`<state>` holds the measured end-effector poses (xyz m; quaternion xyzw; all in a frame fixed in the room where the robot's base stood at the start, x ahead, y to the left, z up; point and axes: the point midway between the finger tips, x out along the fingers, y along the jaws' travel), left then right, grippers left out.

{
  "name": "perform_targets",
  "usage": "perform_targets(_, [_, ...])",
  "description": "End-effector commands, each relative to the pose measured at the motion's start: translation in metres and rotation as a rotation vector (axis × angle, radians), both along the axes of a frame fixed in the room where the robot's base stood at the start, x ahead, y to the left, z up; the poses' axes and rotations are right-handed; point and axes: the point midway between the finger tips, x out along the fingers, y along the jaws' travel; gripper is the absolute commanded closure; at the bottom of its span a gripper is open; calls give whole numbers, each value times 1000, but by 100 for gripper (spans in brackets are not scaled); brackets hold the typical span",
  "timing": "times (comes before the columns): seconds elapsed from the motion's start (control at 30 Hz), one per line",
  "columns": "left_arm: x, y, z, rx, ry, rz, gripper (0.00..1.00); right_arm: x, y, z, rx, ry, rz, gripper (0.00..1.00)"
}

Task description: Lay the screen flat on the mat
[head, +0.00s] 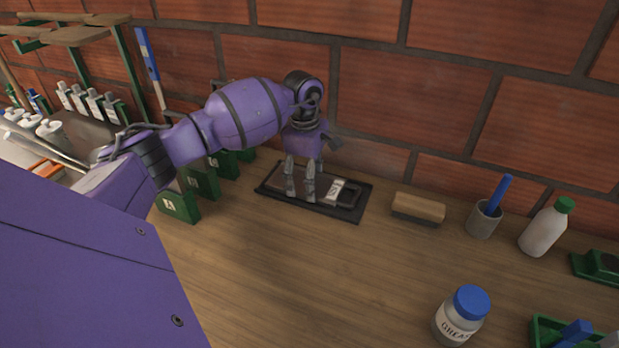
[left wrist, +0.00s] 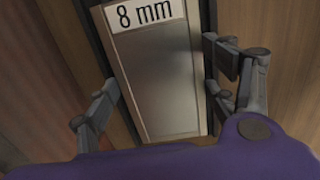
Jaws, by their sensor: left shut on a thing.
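The screen is a grey metal plate (left wrist: 160,80) with a white "8 mm" label at its top in the left wrist view. In the head view its pale label and dark handle end (head: 347,196) show to the right of my fingers. The screen lies over the dark mat (head: 345,214), roughly lined up with it; whether it touches the mat fully I cannot tell. My left gripper (head: 300,193) points down, shut on the screen, with one finger at each long side in the left wrist view (left wrist: 163,92). My right gripper is not in view.
Green lettered holders (head: 178,206) stand left of the mat. A brush (head: 418,208), a grey cup with a blue tool (head: 483,221) and a white bottle (head: 543,231) stand right, along the brick wall. A grease jar (head: 458,320) is at front right. The bench front middle is clear.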

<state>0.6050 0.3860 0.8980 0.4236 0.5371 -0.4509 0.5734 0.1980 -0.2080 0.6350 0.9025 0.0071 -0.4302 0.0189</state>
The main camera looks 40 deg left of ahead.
Motion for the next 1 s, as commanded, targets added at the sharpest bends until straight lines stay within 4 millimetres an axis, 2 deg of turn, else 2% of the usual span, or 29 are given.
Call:
perform_targets(0.13, [0,0,-4,0,-1,0,68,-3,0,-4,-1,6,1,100])
perform_targets(0.17, [0,0,-4,0,1,0,20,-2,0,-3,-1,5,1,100])
perform_targets(0.3, [0,0,-3,0,0,0,3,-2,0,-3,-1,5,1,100])
perform_targets(0.7, [0,0,1,-1,-1,0,3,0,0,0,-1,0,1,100])
perform_targets(0.87, [1,2,20,2,-3,1,3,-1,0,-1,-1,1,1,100])
perform_targets(1.0, [0,4,50,2,-4,0,3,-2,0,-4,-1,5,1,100])
